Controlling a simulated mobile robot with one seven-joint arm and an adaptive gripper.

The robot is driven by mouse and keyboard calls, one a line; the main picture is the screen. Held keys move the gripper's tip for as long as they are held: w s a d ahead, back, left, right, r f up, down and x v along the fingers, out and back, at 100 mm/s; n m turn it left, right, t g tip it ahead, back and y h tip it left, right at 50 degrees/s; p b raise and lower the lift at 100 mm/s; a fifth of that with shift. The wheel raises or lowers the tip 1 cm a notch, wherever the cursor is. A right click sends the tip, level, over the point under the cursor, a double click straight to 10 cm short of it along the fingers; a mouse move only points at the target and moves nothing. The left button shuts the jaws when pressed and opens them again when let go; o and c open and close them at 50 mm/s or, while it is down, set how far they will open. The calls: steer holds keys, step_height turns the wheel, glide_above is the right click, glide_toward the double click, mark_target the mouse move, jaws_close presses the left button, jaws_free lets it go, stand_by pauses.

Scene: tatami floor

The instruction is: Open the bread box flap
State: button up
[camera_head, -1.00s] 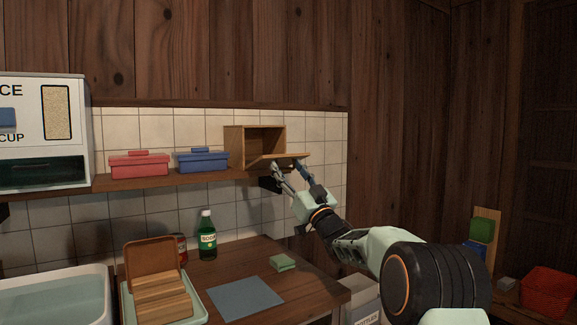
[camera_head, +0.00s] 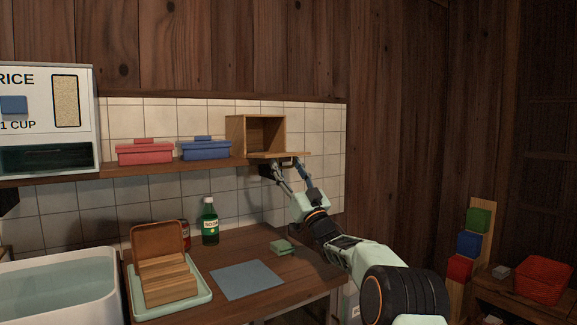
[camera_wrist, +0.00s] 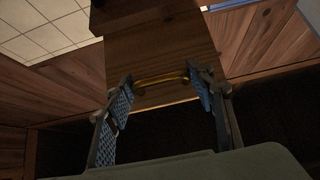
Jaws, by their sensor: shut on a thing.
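The wooden bread box (camera_head: 236,137) stands at the right end of the wall shelf, its front open and its inside visible and empty. Its flap (camera_head: 280,155) is swung down and sticks out from the lower front, close to level. In the wrist view the flap's wooden panel (camera_wrist: 160,52) carries a curved brass handle (camera_wrist: 160,79). My gripper (camera_head: 287,166) reaches up from below to the flap's outer edge. In the wrist view its blue-padded fingers (camera_wrist: 160,92) are at both ends of the handle, shut on it.
A red box (camera_head: 144,153) and a blue box (camera_head: 206,150) sit left on the shelf (camera_head: 180,163).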

steer(key=shift+w+a+f, duration=0.15)
steer(key=shift+a+f, duration=0.25)
steer(key=shift+f, duration=0.1)
steer(key=o, duration=1.7)
steer(key=shift+w+a+f, duration=0.2)
steer(key=shift+w, duration=0.05)
steer(key=shift+s+d+r, duration=0.1)
steer(key=shift+d+r, duration=0.15)
steer(key=shift+r, duration=0.05)
steer(key=shift+s+d+f, duration=0.1)
steer(key=shift+s+d, duration=0.1)
steer(key=v, duration=1.1)
steer(key=shift+s+f, duration=0.1)
steer(key=shift+s, duration=0.15)
